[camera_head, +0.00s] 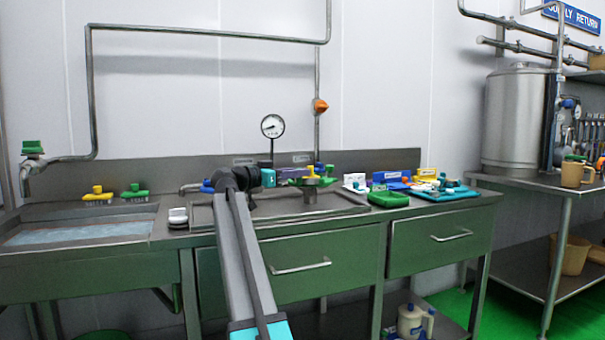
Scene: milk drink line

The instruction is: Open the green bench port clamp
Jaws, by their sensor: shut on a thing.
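My arm reaches across the bench, and my gripper (276,178) is at its far end, pointing right. It is small here and its fingers are hard to make out. The green bench port clamp (298,182) shows directly at the right of the gripper, on top of a short metal port (310,196) that stands on the bench. The gripper appears shut on the green clamp's left end. Yellow and blue parts show just behind and above the clamp. I cannot tell how far the clamp is turned.
A round gauge (272,126) stands behind the gripper. At right are a green box (389,199), blue boxes and a blue tray (446,194) with small items. At left are a sink (80,232) and yellow and green valves. The bench front edge is mostly clear.

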